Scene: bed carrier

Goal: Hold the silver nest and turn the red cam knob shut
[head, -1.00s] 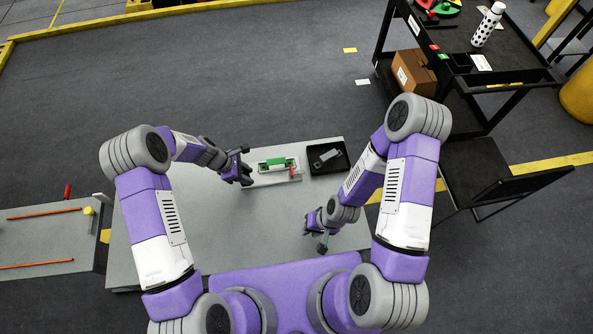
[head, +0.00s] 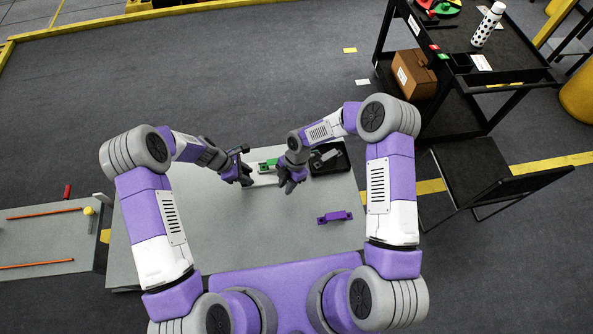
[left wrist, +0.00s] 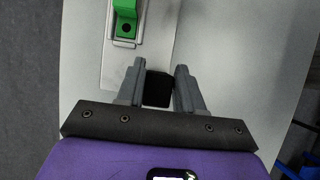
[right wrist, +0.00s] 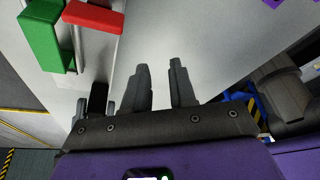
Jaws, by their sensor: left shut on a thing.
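The silver nest (head: 264,182) lies on the grey table, partly hidden by my right gripper in the head view. It also shows in the left wrist view (left wrist: 118,62). A green part (left wrist: 124,18) sits on it. My left gripper (left wrist: 160,68) is shut on a black block at the nest's near end. The red cam knob (right wrist: 95,17) shows in the right wrist view as a red bar beside the green part; the head view hides it. My right gripper (right wrist: 160,66) is open and empty, close to the nest and apart from the knob.
A black tray (head: 346,167) with a grey part in it stands right of the nest. A purple handle-shaped piece (head: 335,217) lies on the table's right side. The table's middle (head: 240,230) is clear. A black cart (head: 520,67) stands at the back right.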

